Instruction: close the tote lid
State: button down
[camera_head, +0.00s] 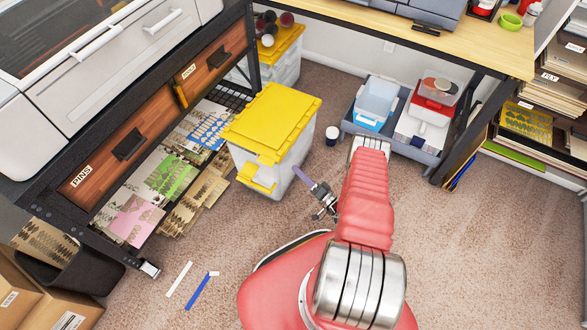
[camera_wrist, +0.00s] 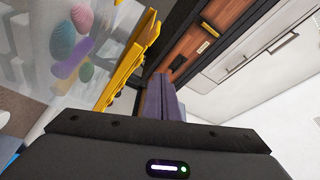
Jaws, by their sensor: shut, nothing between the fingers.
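A translucent tote (camera_head: 298,160) with a yellow lid (camera_head: 272,112) stands on the carpet in the middle of the head view. The lid lies over the tote's top, and a yellow latch (camera_head: 257,187) shows low on the front. I cannot tell if the lid is fully seated. In the wrist view the tote wall (camera_wrist: 45,45) shows coloured rounded items inside, and the yellow lid edge (camera_wrist: 128,65) runs beside it. My gripper (camera_head: 297,171) has purple fingers, shut and empty, close to the tote's front right side. They also show in the wrist view (camera_wrist: 160,80); contact is unclear.
Blue and white strips (camera_head: 200,291) lie on the carpet.

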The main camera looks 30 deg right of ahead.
dwell(0.3)
jog(key=w+a+r+n+g+y, duration=0.2)
jog(key=w+a+r+g+y, duration=0.15)
jog(key=r, duration=0.55)
jog(key=w+a+r+n+g+y, duration=0.2)
jog(key=a+r+n+g+y, duration=0.15)
jog(key=r, duration=0.45)
jog(key=w+a+r+n+g+y, duration=0.1)
jog(key=w+a+r+g+y, duration=0.25)
jog(key=r, duration=0.55)
jog(key=s+a+r+n+g, duration=0.2)
jog(key=s+a+r+g, duration=0.15)
jog(key=a+r, duration=0.4)
jog(key=s+a+r+n+g+h, duration=0.1)
jog(key=s+a+r+g+h, duration=0.2)
jog(key=s+r, duration=0.4)
jog(key=s+a+r+n+g+h, duration=0.2)
jog(key=s+r+h, duration=0.25)
jog(key=r, duration=0.35)
jog(key=s+d+r+t+h, duration=0.2)
jog(key=s+r+h, duration=0.2)
jog(key=s, duration=0.4)
jog(key=s+d+r+m+t+h, duration=0.1)
jog(key=s+d+r+t+h, duration=0.1)
jog(key=s+r, duration=0.5)
jog(key=shift+s+t+h, duration=0.35)
jog(key=shift+t+h, duration=0.45)
jog(key=shift+h, duration=0.2)
